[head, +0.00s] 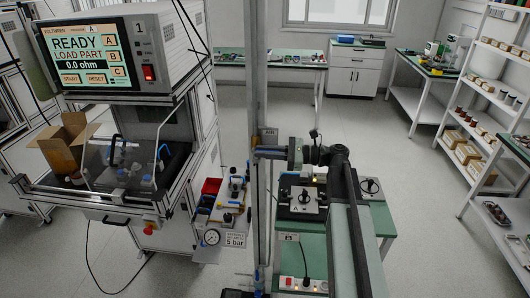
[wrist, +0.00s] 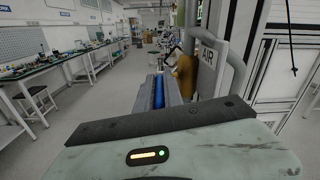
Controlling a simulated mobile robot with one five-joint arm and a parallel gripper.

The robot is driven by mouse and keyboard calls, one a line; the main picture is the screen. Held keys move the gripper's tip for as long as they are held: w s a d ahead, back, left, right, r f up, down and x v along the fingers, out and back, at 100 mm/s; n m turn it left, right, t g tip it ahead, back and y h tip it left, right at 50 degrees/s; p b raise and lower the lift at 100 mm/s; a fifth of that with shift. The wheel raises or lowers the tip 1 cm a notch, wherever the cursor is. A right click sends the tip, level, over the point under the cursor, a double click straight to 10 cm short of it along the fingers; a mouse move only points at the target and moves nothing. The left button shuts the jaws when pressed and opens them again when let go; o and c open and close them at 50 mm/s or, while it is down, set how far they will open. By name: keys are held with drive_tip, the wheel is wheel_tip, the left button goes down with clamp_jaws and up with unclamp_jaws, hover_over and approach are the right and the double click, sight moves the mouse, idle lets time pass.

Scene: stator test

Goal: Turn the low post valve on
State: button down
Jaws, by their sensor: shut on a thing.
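My gripper (head: 270,153) reaches in from the right to the grey post (head: 262,95), level with the AIR sign (head: 269,133). In the wrist view my gripper (wrist: 161,86) is shut on a blue bar (wrist: 158,94), which looks like the valve's lever. The bar lies lengthwise between the jaws. A brass-coloured valve body (wrist: 186,72) shows just beyond and to the right of the jaws, beside a grey pipe and the AIR sign (wrist: 208,57). In the head view the jaws and post hide most of the valve.
A test cabinet (head: 160,130) with a lit screen (head: 95,52) stands left of the post. A green-topped table (head: 378,218) with fixtures is below my arm. Shelves (head: 480,95) line the right; the middle floor is open.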

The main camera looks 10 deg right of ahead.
drive_tip(key=shift+s+a+f, duration=0.1)
drive_tip(key=shift+a+f, duration=0.05)
drive_tip(key=shift+f, duration=0.05)
